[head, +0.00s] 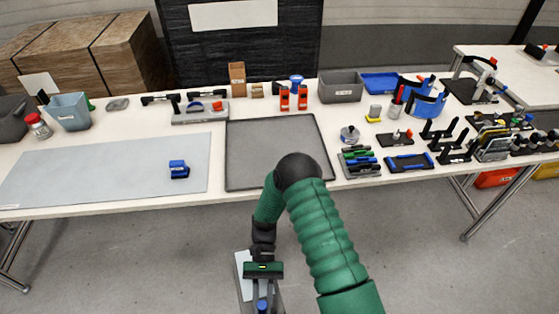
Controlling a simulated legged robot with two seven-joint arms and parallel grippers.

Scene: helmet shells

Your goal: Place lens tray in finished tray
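My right arm comes in from the bottom right and bends down in front of the table. Its gripper (262,285) is below the table's front edge, on a grey tray-like piece with a pale inside (242,268), which seems to be the lens tray. The gripper appears shut on it; the fingertips and the lower part are cut off by the picture's edge. A large flat dark grey tray (275,150) lies empty on the table, above and beyond the gripper; it may be the finished tray. My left gripper is out of view.
A pale mat (110,172) with a blue block (179,169) lies at the left of the table. A grey bin (340,86) stands at the back. Tools and racks (450,150) crowd the right side. A rack of coloured pieces (358,161) sits beside the dark tray.

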